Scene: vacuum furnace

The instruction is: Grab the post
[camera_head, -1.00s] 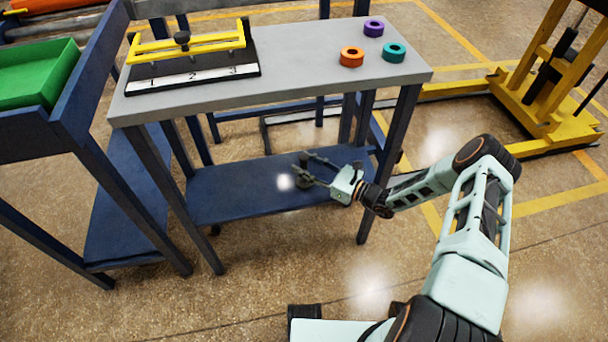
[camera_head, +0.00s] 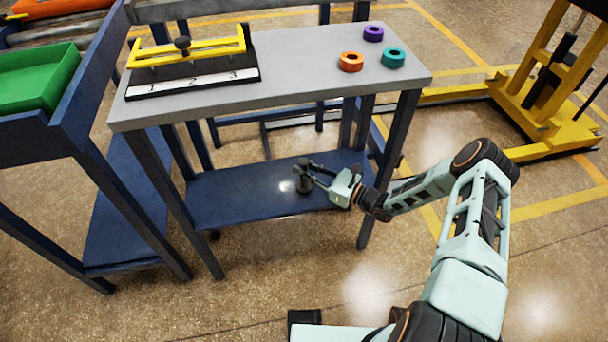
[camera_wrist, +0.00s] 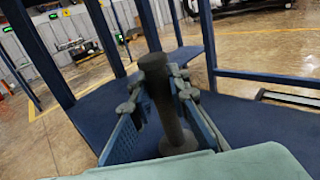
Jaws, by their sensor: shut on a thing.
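The post is a dark grey upright cylinder on a wider round base. It stands on the blue lower shelf (camera_head: 240,196) of the table; in the head view its base (camera_head: 304,187) shows just past my fingertips. In the wrist view the post (camera_wrist: 163,100) rises between my two fingers, with its base flange (camera_wrist: 179,145) on the shelf. My gripper (camera_head: 314,176) reaches in from the right, low over the shelf. My gripper is shut on the post in the wrist view (camera_wrist: 166,78), with a finger against each side. The post looks upright.
The grey tabletop (camera_head: 290,58) is above my gripper. It holds a yellow-handled fixture (camera_head: 190,48) and orange (camera_head: 351,62), teal (camera_head: 393,57) and purple (camera_head: 373,33) rings. Table legs (camera_head: 390,150) stand near my arm. The shelf's left part is clear.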

